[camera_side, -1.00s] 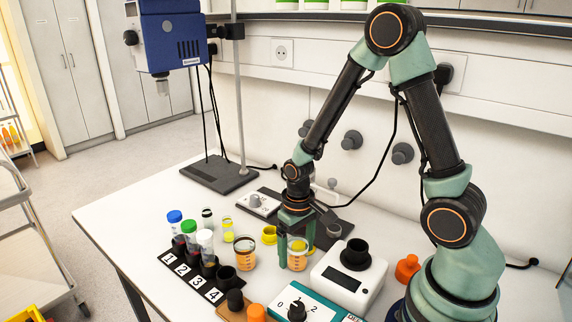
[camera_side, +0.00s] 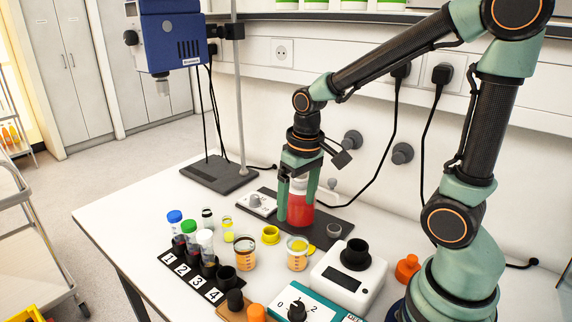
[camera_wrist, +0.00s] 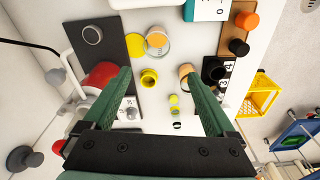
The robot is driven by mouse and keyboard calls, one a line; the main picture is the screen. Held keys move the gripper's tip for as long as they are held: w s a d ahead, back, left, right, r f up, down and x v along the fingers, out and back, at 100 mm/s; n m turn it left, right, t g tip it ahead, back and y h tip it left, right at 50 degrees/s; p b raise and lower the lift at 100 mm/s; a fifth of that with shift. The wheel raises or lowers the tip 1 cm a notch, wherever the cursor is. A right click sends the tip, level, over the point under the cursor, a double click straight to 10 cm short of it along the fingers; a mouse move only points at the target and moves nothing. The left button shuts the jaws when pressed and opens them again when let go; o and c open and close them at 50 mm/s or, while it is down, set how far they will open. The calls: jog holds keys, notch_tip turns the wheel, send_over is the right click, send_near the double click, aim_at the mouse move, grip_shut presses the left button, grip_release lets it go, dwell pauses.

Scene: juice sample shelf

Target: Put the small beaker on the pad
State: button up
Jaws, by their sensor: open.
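Two small beakers with orange-brown contents and scale marks stand upright on the white bench in the side view: a left one (camera_side: 245,253) and a right one (camera_side: 298,254). The wrist view shows the left one (camera_wrist: 187,75) partly behind a finger and the right one (camera_wrist: 158,42). A flat yellow disc, seemingly the pad (camera_wrist: 122,42), lies beside or partly under the right beaker; I cannot tell which. My gripper (camera_side: 296,208) is open and empty, raised above the bench behind the beakers, its fingers overlapping the red vessel in the side view.
A large red-filled vessel (camera_side: 300,210) stands on a dark plate (camera_side: 330,228) close to my fingers. A yellow cup (camera_side: 270,235) sits between the beakers. A numbered tube rack (camera_side: 190,277), a white device (camera_side: 345,280) and a teal dial box (camera_side: 320,306) crowd the front.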

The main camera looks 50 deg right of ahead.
notch_tip(320, 180, up, 8)
jog(key=s+a+n+t, duration=0.1)
jog(key=s+a+t, duration=0.1)
jog(key=s+t, duration=0.1)
jog(key=shift+n+t, duration=0.3)
jog(key=shift+t, duration=0.1)
jog(key=shift+o, duration=0.4)
jog(key=shift+s+a+r+t, duration=0.2)
jog(key=shift+s+r+t, duration=0.1)
jog(key=shift+r, duration=0.2)
jog(key=shift+w, duration=0.1)
